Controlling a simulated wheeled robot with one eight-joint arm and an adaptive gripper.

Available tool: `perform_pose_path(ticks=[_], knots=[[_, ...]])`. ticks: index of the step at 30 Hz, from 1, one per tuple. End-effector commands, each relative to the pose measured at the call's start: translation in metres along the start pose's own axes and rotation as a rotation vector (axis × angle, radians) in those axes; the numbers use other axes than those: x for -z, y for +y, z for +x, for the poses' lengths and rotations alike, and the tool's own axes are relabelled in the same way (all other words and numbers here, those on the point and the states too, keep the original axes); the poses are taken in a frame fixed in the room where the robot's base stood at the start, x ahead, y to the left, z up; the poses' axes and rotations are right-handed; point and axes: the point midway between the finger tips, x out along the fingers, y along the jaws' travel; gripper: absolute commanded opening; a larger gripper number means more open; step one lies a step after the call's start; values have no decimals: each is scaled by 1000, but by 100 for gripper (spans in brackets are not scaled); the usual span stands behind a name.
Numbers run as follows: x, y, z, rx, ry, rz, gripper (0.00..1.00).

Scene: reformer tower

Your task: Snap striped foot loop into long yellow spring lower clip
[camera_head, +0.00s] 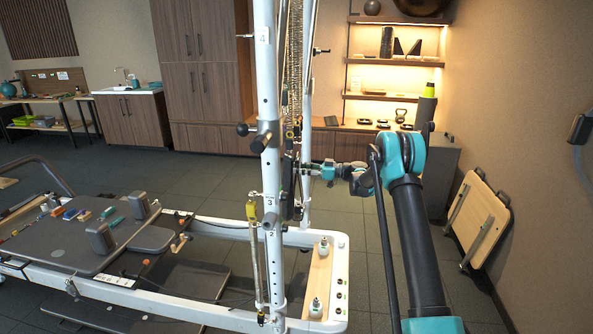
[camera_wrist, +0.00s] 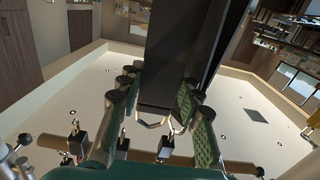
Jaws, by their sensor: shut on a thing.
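My gripper (camera_head: 303,169) is at the far side of the white tower post, beside a dark hanging strap (camera_head: 288,187) that I take for the foot loop. In the wrist view, my green-padded fingers (camera_wrist: 160,88) stand on both sides of a broad dark strap (camera_wrist: 172,60), shut on it; no stripes can be made out. A small metal fitting (camera_wrist: 156,123) shows between the fingers. A long spring with a yellow top (camera_head: 251,212) hangs along the left of the post. Gold springs (camera_head: 294,62) hang higher up. Which clip is the lower one is unclear.
The white tower post (camera_head: 270,180) has side knobs and stands close to my gripper. The reformer carriage (camera_head: 80,240) with small coloured items lies at the left. A wooden board (camera_head: 478,220) leans at the right wall. Floor between is clear.

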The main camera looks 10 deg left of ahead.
Motion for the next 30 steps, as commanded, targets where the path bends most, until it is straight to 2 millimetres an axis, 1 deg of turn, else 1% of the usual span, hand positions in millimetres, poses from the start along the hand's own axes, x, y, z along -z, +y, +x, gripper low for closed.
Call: perform_pose_path(ticks=[5,16,20,30], knots=[[0,-3,4,12,7,0,0],[0,-3,2,6,9,0,0],[0,2,4,7,8,0,0],[5,25,8,7,8,0,0]])
